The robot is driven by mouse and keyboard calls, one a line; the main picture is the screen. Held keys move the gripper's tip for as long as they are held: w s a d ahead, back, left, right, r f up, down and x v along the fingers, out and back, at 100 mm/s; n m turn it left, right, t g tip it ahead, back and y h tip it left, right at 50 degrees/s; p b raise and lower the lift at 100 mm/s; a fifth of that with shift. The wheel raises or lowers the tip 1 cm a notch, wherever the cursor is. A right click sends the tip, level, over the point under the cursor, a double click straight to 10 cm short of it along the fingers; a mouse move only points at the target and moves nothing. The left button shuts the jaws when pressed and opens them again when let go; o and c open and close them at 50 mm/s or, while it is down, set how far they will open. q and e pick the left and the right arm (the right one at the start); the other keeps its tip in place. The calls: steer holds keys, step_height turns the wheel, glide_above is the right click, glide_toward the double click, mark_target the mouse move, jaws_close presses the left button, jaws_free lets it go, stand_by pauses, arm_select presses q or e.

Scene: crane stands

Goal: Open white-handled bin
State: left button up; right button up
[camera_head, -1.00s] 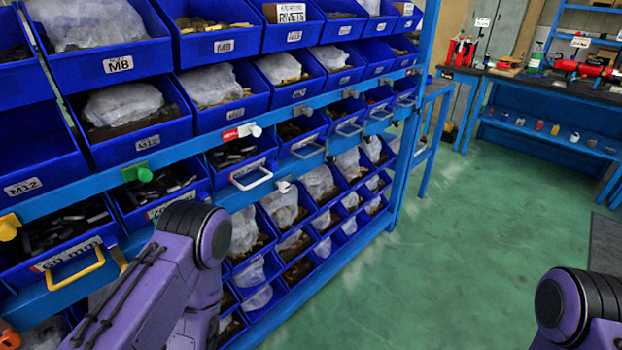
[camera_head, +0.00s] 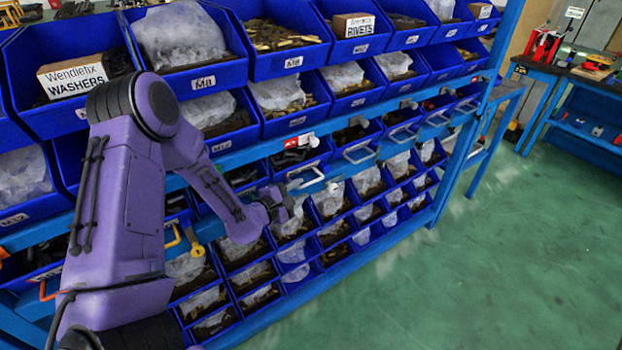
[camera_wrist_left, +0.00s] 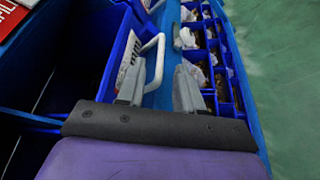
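The white handle (camera_head: 305,178) is a U-shaped pull on the front of a blue bin in the lower rack rows. The wrist view shows this white handle (camera_wrist_left: 155,62) beside a label on the blue bin front (camera_wrist_left: 122,45). My left gripper (camera_head: 284,203) is just left of and below the handle in the head view. In the wrist view the left gripper's fingers (camera_wrist_left: 158,90) are apart, with the handle extending ahead between them, close to the left finger. Contact cannot be told. The bin's inside is partly hidden. My right gripper is out of view.
Other bins with similar pale handles (camera_head: 360,153) sit farther right. A yellow handle (camera_head: 174,238) is at left. A blue rail (camera_head: 262,150) runs above the handle. Small open bins lie below. Green floor (camera_head: 470,270) to the right is clear.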

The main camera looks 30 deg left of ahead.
mark_target(307, 184)
arm_select(q)
steer(key=x, duration=0.6)
steer(key=shift+w+f+p, duration=0.1)
steer(key=shift+w+p, duration=0.2)
steer(key=shift+w, duration=0.05)
jaws_close()
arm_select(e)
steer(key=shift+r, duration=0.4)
